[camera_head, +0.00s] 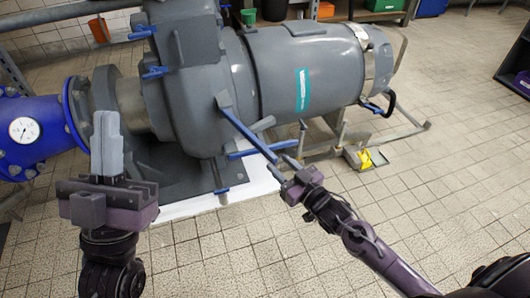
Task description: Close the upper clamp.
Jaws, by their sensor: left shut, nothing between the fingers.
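The grey pump casing (185,95) fills the upper middle, with several blue-handled clamps around its edge. The clamp facing me has a grey bracket and a long blue lever (245,132) that sticks out down and to the right. A second blue lever (249,153) lies lower, roughly level. Other blue handles (154,72) show on the casing's left side. I cannot tell for certain which is the upper clamp. My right gripper (281,164) has its fingers apart at the long lever's free end; contact is unclear. My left gripper (108,140) is shut and empty, pointing up in front of the pump's left side.
A blue pipe with a gauge (24,130) is at left. The grey motor (305,75) with a teal label extends right. Metal frame legs and a yellow item (358,158) stand below it. The tiled floor (450,165) is open on the right.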

